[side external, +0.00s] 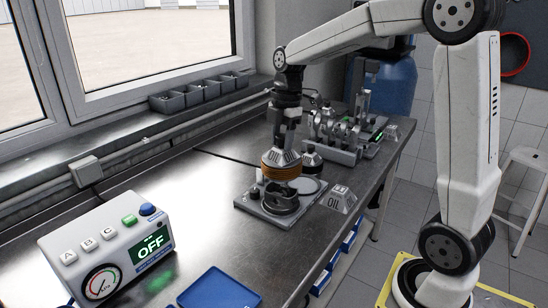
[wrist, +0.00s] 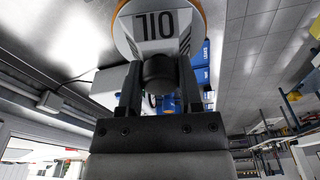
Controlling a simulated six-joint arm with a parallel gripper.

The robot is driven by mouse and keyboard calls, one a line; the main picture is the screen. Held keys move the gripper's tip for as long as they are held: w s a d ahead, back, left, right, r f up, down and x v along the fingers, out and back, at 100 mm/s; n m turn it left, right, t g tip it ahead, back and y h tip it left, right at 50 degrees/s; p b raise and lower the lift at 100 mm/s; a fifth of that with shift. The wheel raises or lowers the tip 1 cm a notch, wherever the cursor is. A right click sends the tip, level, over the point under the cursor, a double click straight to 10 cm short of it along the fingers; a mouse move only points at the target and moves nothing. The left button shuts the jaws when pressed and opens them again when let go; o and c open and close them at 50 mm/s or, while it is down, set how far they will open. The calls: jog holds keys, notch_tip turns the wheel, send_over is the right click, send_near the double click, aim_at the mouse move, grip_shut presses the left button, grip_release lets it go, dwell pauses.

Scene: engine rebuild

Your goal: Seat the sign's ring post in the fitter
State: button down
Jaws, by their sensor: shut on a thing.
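My gripper (side external: 283,143) is shut on the dark knob of a ring post (side external: 281,166), a grey cap with an orange band around its lower edge. In the wrist view the knob (wrist: 158,72) sits between the fingers, and the post's top (wrist: 160,28) reads OIL, upside down. The fitter (side external: 279,204), a dark round holder on a grey plate (side external: 252,207), is directly below the post. The post looks upright; I cannot tell whether it touches the fitter.
Another dark-knobbed post (side external: 312,158) stands just behind the held one. A metal engine assembly (side external: 345,135) is farther back. A control box (side external: 105,250) reading OFF and a blue tray (side external: 218,290) lie toward the front left. The bench between is bare.

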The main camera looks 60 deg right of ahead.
jog(key=w+d+f+m, duration=0.1)
jog(key=w+d+m, duration=0.1)
jog(key=d, duration=0.8)
jog(key=w+d+m, duration=0.2)
jog(key=d, duration=0.7)
notch_tip(320, 180, down, 9)
jog(key=shift+a+r+t, duration=0.15)
jog(key=shift+t, duration=0.15)
jog(key=shift+w, duration=0.1)
jog(key=shift+f, duration=2.4)
jog(key=shift+f, duration=0.9)
dwell(0.7)
grip_release()
dwell(0.5)
